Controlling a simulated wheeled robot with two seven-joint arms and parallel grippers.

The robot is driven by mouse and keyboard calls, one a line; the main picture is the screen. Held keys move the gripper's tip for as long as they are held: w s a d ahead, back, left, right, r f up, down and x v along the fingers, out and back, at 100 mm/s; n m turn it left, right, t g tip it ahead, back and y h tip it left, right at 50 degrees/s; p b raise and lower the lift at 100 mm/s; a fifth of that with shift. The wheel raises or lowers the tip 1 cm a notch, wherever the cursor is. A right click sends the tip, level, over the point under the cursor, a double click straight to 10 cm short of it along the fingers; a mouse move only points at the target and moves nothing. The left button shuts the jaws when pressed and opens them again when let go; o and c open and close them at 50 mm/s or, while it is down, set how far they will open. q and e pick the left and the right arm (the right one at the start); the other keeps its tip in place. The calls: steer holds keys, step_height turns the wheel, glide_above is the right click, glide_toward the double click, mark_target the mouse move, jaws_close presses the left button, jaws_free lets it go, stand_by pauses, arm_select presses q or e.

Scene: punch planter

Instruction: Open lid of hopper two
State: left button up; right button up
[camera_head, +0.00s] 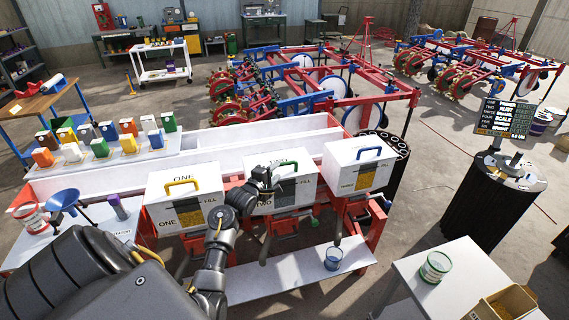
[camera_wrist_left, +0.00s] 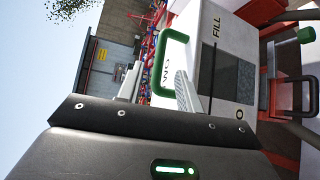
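Hopper two (camera_head: 297,190) is the middle white box, with "TWO" and "FILL" on its front. Its lid is down, with a green handle (camera_head: 286,165) on top; the handle also shows in the left wrist view (camera_wrist_left: 171,37). My left gripper (camera_head: 266,180) is at the lid's left side, close to the handle. In the left wrist view its two pale fingers (camera_wrist_left: 158,88) are apart, with the handle just beyond them. I cannot tell whether they touch it. My right gripper is not in view.
Hopper one (camera_head: 170,214), with a yellow handle, stands to the left, and hopper three (camera_head: 368,151) to the right. A white shelf (camera_head: 290,278) with a blue cup (camera_head: 333,259) lies below. A white table (camera_head: 420,302) is at the front right.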

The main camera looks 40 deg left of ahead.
mark_target(283, 165)
arm_select(q)
steer(key=x, duration=0.7)
steer(key=shift+w+f+p, duration=0.15)
steer(key=shift+w+p, duration=0.15)
steer(key=shift+p, duration=0.1)
jaws_close()
